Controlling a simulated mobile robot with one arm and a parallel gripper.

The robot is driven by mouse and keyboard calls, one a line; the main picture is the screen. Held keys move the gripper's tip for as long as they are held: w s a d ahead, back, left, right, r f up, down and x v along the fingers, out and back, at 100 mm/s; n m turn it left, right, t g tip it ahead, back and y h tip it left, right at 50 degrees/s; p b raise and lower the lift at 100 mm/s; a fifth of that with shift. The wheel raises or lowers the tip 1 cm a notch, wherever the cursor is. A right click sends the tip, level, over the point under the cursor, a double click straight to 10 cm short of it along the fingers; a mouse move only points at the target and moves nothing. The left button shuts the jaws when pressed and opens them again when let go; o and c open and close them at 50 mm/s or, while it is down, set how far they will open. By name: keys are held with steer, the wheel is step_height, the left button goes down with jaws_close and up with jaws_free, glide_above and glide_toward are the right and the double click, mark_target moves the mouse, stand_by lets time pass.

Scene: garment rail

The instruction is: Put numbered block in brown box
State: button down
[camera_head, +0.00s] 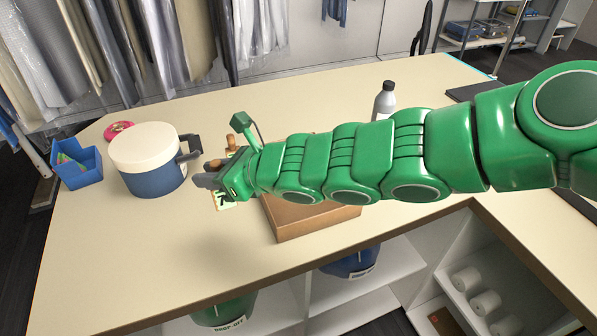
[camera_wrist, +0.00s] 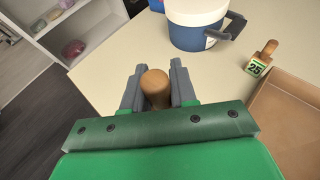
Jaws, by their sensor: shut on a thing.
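My gripper (camera_head: 212,184) is shut on the wooden handle (camera_wrist: 155,88) of a numbered block (camera_head: 222,199). The block's pale label shows below my fingers in the head view, but I cannot read its full number. Whether it touches the table is unclear. A second block (camera_wrist: 257,66), with a wooden handle and a green-edged label reading 25, stands on the table in the wrist view. The brown box (camera_head: 320,222) is right of my gripper in the head view, partly hidden by my arm. Its edge also shows in the wrist view (camera_wrist: 290,112).
A blue and cream pot (camera_head: 150,165) with a dark handle stands close left of my gripper. A blue bin (camera_head: 78,168), a pink ring (camera_head: 118,130) and a grey bottle (camera_head: 384,100) are farther off. The front left of the table (camera_head: 110,265) is clear.

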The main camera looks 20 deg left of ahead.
steer(key=w+d, duration=0.5)
steer(key=d, duration=0.3)
steer(key=w+d, duration=0.4)
steer(key=d, duration=0.5)
steer(key=shift+w+a+f, duration=1.45)
steer(key=shift+w+f, duration=0.45)
steer(key=shift+f, duration=0.4)
steer(key=shift+w+a+f, duration=1.4)
steer(key=shift+w+f, duration=0.5)
steer(key=shift+f, duration=0.45)
steer(key=shift+w+a+f, duration=1.45)
steer(key=shift+w+f, duration=0.45)
steer(key=shift+f, duration=0.4)
steer(key=shift+f, duration=0.15)
steer(key=c, duration=0.9)
jaws_free()
